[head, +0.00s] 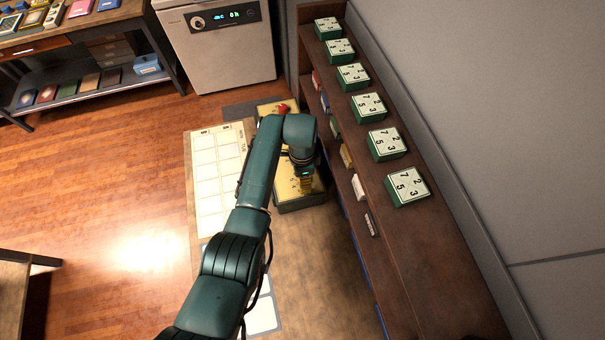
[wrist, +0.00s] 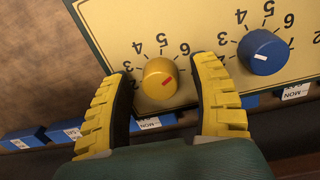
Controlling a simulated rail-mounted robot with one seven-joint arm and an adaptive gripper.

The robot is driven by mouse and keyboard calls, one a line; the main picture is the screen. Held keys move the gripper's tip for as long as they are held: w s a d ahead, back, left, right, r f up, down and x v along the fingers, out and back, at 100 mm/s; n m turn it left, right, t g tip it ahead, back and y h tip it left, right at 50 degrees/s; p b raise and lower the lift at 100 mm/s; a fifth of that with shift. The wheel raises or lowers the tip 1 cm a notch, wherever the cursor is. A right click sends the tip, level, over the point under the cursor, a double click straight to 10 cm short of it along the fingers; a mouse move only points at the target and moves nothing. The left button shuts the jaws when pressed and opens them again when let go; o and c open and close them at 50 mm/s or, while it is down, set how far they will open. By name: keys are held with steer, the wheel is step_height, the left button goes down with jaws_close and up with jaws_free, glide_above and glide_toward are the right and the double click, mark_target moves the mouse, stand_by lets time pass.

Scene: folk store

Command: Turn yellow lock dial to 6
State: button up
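The yellow lock dial (wrist: 160,78) is a round knob with a short red mark, on a cream panel (wrist: 115,22) with printed numbers. The numbers 3, 4, 5 and 6 run over its upper side; the red mark sits right of the knob's middle. I cannot tell which number it points to. My gripper (wrist: 163,70) is open, one yellow finger on each side of the dial, with visible gaps. In the head view my gripper (head: 306,184) is over the cream-topped box (head: 290,192), and the dial is hidden.
A blue dial (wrist: 263,52) with a white mark sits right of my right finger. In the head view, a shelf (head: 400,240) bearing several numbered green boxes (head: 388,144) stands close on the right. A paper chart (head: 215,170) lies left of my arm.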

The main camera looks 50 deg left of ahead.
step_height(320, 180, up, 12)
steer(key=shift+w+a, duration=0.15)
steer(key=shift+a, duration=0.05)
stand_by(0.7)
